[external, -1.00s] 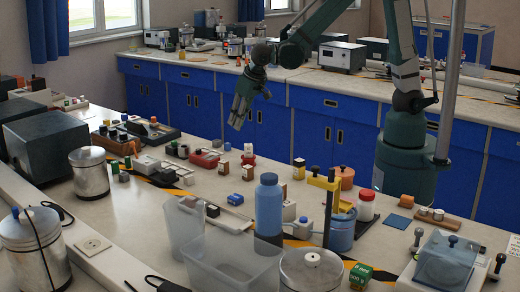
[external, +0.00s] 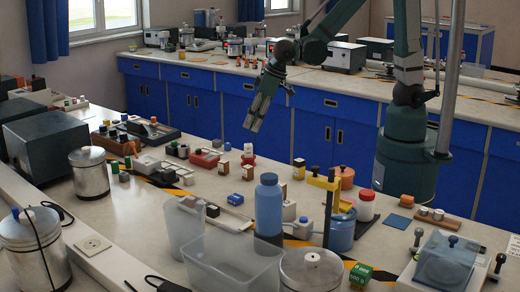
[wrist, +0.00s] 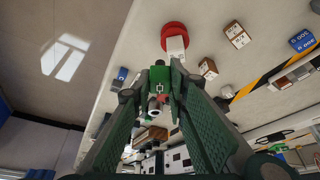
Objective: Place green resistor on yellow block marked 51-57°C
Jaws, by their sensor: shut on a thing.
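My gripper (wrist: 155,82) is shut on a small green block-like piece with a pale mark, which I take as the green resistor (wrist: 160,75). In the external view my gripper (external: 253,122) hangs above the far edge of the near bench, fingers pointing down; the held piece is too small to make out there.
A red-and-white piece (wrist: 175,38) stands just beyond the fingertips in the wrist view. Brown-topped labelled blocks (wrist: 236,35) and a blue block (wrist: 302,40) lie to its right. A blue bottle (external: 268,205) and clear bin (external: 232,262) stand nearer the external camera.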

